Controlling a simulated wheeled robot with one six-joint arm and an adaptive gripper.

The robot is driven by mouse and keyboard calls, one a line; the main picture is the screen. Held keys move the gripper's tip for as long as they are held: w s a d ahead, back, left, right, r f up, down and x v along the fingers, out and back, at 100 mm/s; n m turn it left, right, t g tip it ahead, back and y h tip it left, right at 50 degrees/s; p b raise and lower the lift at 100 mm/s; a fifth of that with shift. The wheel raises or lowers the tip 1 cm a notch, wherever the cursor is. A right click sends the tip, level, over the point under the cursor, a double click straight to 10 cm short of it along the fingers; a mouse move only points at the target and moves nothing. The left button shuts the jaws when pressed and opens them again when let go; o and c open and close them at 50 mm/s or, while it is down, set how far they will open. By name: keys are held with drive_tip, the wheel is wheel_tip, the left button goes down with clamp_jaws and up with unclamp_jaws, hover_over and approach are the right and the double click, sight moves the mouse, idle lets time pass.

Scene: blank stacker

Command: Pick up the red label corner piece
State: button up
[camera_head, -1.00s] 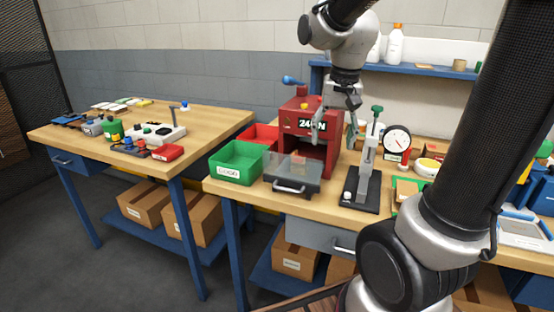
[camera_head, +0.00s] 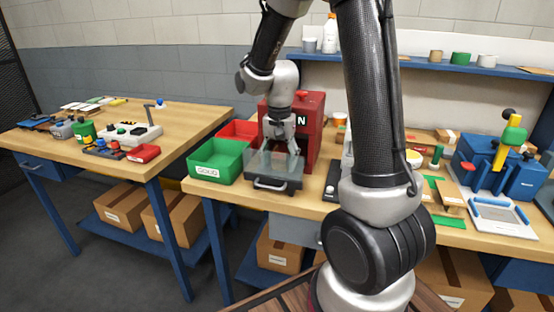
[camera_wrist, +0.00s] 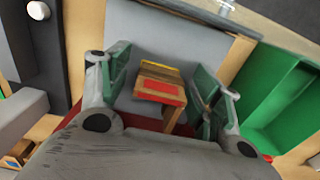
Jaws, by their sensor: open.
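The red label corner piece (camera_wrist: 160,90) is a small wooden piece with a red label and a yellow strip. In the wrist view it lies on the grey floor of the clear-fronted tray (camera_wrist: 150,35), between my fingers. My gripper (camera_wrist: 163,88) is open, with green finger pads on either side of the piece and apart from it. In the head view my gripper (camera_head: 287,150) points down into the tray (camera_head: 272,184) at the front of the red machine (camera_head: 308,107). The piece cannot be made out in the head view.
A green bin (camera_head: 217,165) and a red bin (camera_head: 240,130) stand left of the tray. The red machine rises close behind my gripper. A blue machine (camera_head: 497,165) stands on the right of the bench.

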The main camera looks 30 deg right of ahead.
clamp_jaws()
idle(0.4)
